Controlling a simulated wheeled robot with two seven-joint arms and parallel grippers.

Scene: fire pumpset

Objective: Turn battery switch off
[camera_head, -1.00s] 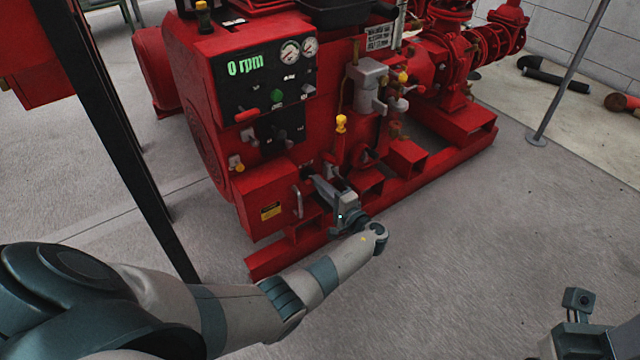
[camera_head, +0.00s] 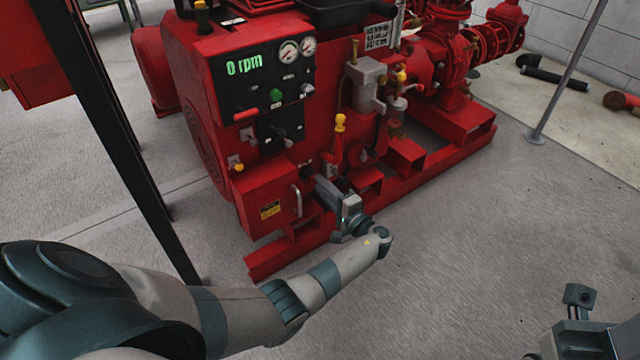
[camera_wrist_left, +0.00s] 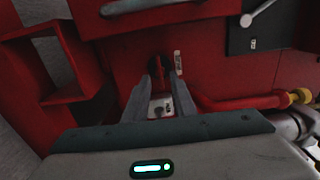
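My left gripper (camera_head: 321,184) reaches to the lower side of the red pumpset (camera_head: 190,75), just right of a red box with a handle. In the left wrist view its two fingers (camera_wrist_left: 159,72) point at the red panel, with tips slightly apart. A small dark and red part, seemingly the battery switch (camera_wrist_left: 159,64), shows at the fingertips beside a white label (camera_wrist_left: 179,62). I cannot tell if the fingers touch or grip it. In the head view the gripper mostly hides this spot. Part of my right gripper (camera_head: 579,297) shows at the lower right.
The red box (camera_head: 268,208) with a metal handle is close to the left gripper. A control panel (camera_head: 265,80) reading 0 rpm is above. A dark post (camera_head: 120,150) stands at left. The floor in front is clear.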

